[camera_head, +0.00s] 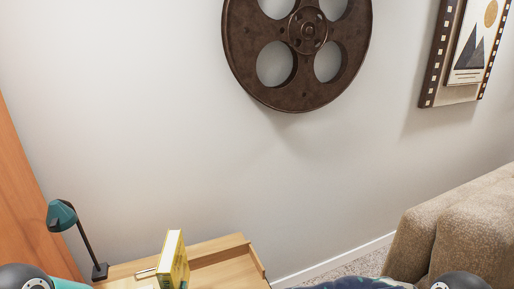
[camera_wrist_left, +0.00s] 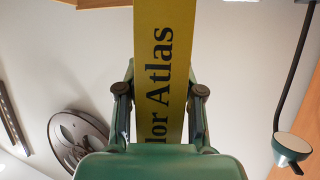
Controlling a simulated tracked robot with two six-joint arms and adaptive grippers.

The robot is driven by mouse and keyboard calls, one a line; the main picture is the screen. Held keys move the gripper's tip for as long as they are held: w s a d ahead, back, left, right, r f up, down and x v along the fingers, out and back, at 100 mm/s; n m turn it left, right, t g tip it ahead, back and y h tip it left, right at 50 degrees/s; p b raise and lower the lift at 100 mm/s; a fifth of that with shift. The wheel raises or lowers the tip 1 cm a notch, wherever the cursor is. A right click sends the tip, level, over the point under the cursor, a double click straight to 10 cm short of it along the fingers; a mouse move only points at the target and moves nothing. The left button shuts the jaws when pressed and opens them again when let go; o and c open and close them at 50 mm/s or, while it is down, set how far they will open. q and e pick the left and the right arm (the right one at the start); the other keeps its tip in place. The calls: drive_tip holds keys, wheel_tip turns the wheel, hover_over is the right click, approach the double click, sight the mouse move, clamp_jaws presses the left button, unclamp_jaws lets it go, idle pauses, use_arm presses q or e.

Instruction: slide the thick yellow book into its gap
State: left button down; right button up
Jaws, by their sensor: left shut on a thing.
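The thick yellow book (camera_head: 173,262) stands upright over the wooden desk at the bottom of the head view, its pale page edges showing. In the left wrist view, the yellow book (camera_wrist_left: 165,60) fills the middle, with dark letters "lor Atlas" on its spine. My left gripper (camera_wrist_left: 161,95) is shut on it, one finger on each side. I cannot tell whether the book touches the desk. The gap for it cannot be made out in either view. My right gripper is not in view.
A teal lamp (camera_head: 62,216) stands left of the book and also shows in the wrist view (camera_wrist_left: 291,146). The desk (camera_head: 225,267) has a bare area right of the book. A brown sofa (camera_head: 450,235) is at right. A film reel (camera_head: 300,50) hangs on the wall.

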use_arm(q)
drive_tip(key=d, duration=0.1)
drive_tip(key=d+r+m+h, duration=0.1)
drive_tip(key=shift+w+d, duration=0.15)
drive_tip(key=shift+d, duration=0.2)
